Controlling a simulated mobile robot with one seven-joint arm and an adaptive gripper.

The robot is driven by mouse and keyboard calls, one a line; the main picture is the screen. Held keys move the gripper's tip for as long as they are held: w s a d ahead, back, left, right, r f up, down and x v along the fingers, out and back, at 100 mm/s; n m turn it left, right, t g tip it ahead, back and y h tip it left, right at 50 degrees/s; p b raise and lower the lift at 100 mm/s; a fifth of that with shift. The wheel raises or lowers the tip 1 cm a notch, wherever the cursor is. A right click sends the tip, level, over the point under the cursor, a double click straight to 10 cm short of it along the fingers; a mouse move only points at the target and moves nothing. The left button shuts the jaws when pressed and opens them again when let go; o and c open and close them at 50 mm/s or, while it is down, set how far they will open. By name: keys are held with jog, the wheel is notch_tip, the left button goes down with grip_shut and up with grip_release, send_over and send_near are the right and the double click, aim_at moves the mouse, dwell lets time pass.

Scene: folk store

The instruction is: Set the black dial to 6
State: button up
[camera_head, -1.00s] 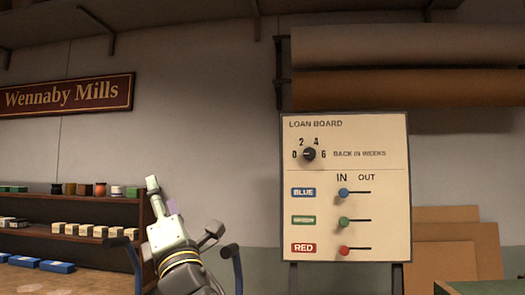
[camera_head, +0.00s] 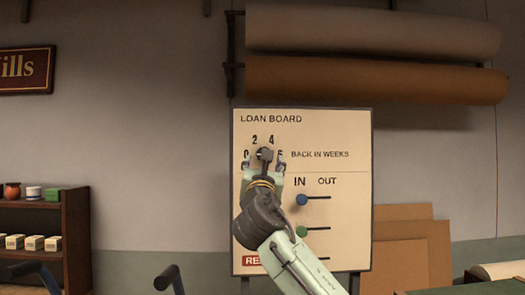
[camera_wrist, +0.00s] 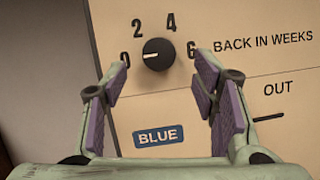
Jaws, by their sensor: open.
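The black dial (camera_wrist: 158,54) is on the loan board (camera_head: 345,185), with 0, 2, 4 and 6 printed around it. Its white pointer line lies to the left, towards 0. In the head view the dial (camera_head: 264,153) is partly covered by my gripper (camera_head: 265,160). In the wrist view my gripper (camera_wrist: 161,80) is open and empty, its purple-padded fingers apart below the dial in the picture, one towards each side. The 6 is just above the right fingertip and the 0 above the left one. I see no contact with the dial.
Below the dial are a blue slider knob (camera_head: 302,200) and a green one (camera_head: 301,231), both at IN. My arm hides the lower board in part. Fabric rolls (camera_head: 370,78) hang above. A shelf (camera_head: 75,225) stands at the left.

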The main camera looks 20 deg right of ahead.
jog(key=p+x, duration=0.1)
jog(key=x, duration=0.4)
jog(key=shift+p, duration=0.3)
jog(key=c, duration=1.2)
jog(key=shift+o, duration=0.2)
